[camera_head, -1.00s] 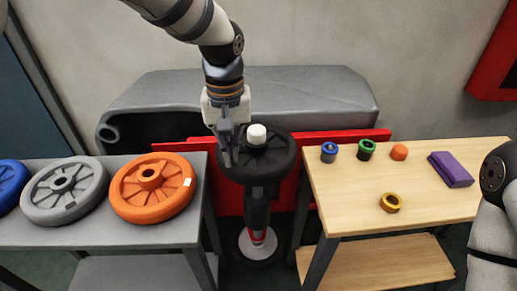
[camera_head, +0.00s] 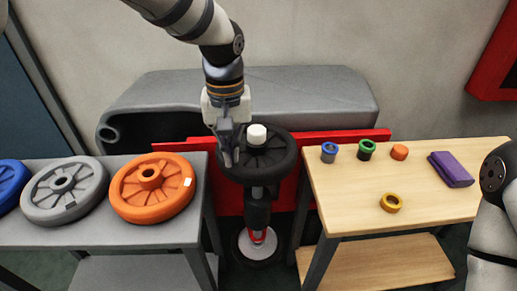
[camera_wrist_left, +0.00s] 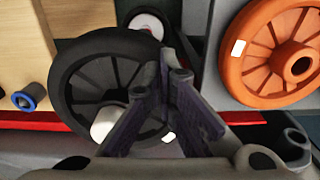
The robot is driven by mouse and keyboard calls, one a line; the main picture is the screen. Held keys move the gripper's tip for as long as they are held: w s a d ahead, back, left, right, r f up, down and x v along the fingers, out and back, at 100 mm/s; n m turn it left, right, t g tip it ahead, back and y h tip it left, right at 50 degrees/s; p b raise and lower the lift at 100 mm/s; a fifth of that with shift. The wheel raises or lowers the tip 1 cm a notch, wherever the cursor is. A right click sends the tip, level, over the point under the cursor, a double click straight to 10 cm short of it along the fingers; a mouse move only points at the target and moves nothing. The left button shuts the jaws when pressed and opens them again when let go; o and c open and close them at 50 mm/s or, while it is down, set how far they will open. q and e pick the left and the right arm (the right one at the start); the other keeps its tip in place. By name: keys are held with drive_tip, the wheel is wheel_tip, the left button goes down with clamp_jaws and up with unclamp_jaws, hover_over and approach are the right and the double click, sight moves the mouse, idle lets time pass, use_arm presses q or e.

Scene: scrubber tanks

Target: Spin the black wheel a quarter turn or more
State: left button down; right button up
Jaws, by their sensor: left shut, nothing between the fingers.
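The black wheel (camera_head: 283,163) lies flat on top of an upright post, with a white cap (camera_head: 256,134) at its hub. The wheel also shows in the left wrist view (camera_wrist_left: 70,105), with a small white mark (camera_wrist_left: 168,137) near its rim. My left gripper (camera_head: 231,160) points down at the wheel's left side, its fingers closed together with nothing between them. In the left wrist view its fingertips (camera_wrist_left: 174,72) overlap the rim's edge; I cannot tell whether they touch it. My right gripper is out of view.
An orange wheel (camera_head: 128,202), a grey wheel (camera_head: 42,203) and a blue wheel (camera_head: 8,186) lie on the grey table at left. A grey tank (camera_head: 310,90) stands behind.

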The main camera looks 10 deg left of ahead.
sight(251, 171)
use_arm(q)
drive_tip(key=shift+f, duration=0.85)
idle(0.3)
drive_tip(key=shift+s+d+r, duration=0.1)
drive_tip(key=shift+s+d, duration=0.05)
drive_tip(key=shift+d, duration=0.35)
drive_tip(key=shift+s+d+r, duration=0.1)
drive_tip(key=shift+s+d, duration=0.05)
drive_tip(key=shift+d, duration=0.35)
drive_tip(key=shift+f, duration=0.1)
drive_tip(key=shift+s+d+f, duration=0.1)
drive_tip(key=shift+d, duration=1.1)
